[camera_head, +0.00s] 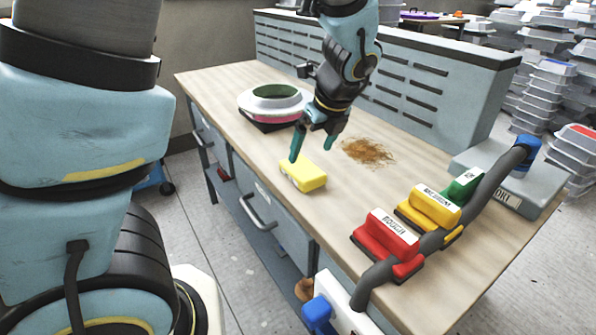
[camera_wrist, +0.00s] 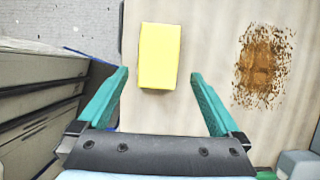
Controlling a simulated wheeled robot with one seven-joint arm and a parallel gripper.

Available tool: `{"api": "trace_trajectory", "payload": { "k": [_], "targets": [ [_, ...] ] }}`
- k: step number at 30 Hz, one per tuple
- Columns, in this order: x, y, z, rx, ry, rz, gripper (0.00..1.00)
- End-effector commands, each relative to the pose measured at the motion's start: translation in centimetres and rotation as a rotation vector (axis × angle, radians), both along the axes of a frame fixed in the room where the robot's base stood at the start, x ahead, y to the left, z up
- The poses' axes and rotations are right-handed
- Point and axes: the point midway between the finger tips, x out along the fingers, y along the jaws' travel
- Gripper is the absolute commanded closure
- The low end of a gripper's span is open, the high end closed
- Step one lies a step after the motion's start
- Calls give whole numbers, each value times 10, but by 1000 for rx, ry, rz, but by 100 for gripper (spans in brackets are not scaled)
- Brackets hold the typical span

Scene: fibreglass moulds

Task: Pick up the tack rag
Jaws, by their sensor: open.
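The tack rag, seen as a yellow block-shaped thing (camera_head: 304,175), lies on the wooden workbench near its front edge. In the wrist view the yellow block (camera_wrist: 159,56) lies ahead of the fingertips, roughly centred between them. My gripper (camera_head: 312,152) is open and empty above the bench, just behind the yellow block. Its two teal fingers (camera_wrist: 159,75) are spread on either side in the wrist view. I cannot tell exactly how high the fingertips are above the bench.
A brown speckled patch (camera_head: 368,151) lies right of the gripper. A round white mould (camera_head: 274,101) stands at the back left. Red (camera_head: 388,243), yellow (camera_head: 432,207) and green (camera_head: 463,186) blocks and a grey hose (camera_head: 485,187) occupy the right. A slotted panel (camera_head: 420,85) borders the back.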

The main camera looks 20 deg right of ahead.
Motion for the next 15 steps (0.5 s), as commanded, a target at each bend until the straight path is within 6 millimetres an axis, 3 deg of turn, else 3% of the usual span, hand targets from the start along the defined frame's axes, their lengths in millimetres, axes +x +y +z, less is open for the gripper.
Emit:
{"api": "trace_trajectory", "payload": {
  "k": [15],
  "targets": [
    [24, 11, -45, 2, 1, 4, 0]
  ]
}}
